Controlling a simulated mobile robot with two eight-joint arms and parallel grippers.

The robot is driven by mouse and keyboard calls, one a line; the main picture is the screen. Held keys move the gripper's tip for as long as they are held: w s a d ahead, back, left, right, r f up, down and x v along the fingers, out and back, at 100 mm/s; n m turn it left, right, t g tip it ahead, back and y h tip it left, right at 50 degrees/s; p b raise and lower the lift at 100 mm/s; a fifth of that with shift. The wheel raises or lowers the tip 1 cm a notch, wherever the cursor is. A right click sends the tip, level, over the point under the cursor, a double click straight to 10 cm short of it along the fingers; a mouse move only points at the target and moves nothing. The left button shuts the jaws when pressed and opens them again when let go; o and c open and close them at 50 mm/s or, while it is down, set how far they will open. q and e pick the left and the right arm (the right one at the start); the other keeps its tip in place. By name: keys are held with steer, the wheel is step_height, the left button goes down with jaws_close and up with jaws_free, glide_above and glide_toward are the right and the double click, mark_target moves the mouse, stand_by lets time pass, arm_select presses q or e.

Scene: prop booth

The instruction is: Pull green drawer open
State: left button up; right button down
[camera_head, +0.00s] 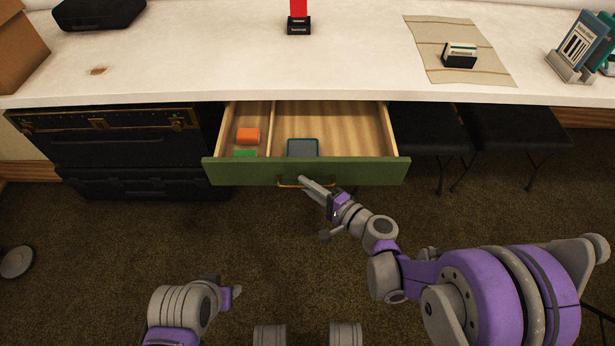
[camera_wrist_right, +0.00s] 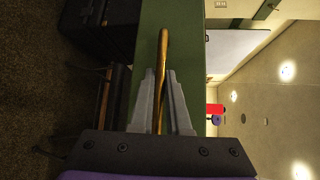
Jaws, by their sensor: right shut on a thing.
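The green drawer (camera_head: 240,174) stands pulled out from under the white table in the head view, its light wooden inside showing. My right gripper (camera_head: 303,181) is at the middle of its front, at the brass handle (camera_head: 288,184). In the right wrist view the brass handle (camera_wrist_right: 162,60) runs between the two fingers of my right gripper (camera_wrist_right: 162,100), which is shut on it. The green drawer front (camera_wrist_right: 184,35) fills the middle of that view. My left arm shows low in the head view; its gripper (camera_head: 224,287) is small there and its jaws are unclear.
In the drawer are an orange block (camera_head: 248,135), a green piece (camera_head: 245,153) and a grey-blue tray (camera_head: 302,147). Black trunks (camera_head: 120,150) stand left of it, black stools (camera_head: 510,130) right. The white tabletop (camera_head: 220,50) is above. Carpet in front is mostly clear.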

arm_select(q)
steer(key=shift+s+f, duration=0.1)
steer(key=shift+s, duration=0.35)
arm_select(e)
steer(key=shift+s, duration=1.9)
steer(key=c, duration=1.2)
jaws_free()
steer(key=shift+o, duration=0.2)
arm_select(q)
steer(key=shift+s+r+p, duration=0.15)
steer(key=shift+r+p, duration=0.45)
steer(key=shift+r, duration=0.1)
arm_select(e)
steer(key=v, duration=1.1)
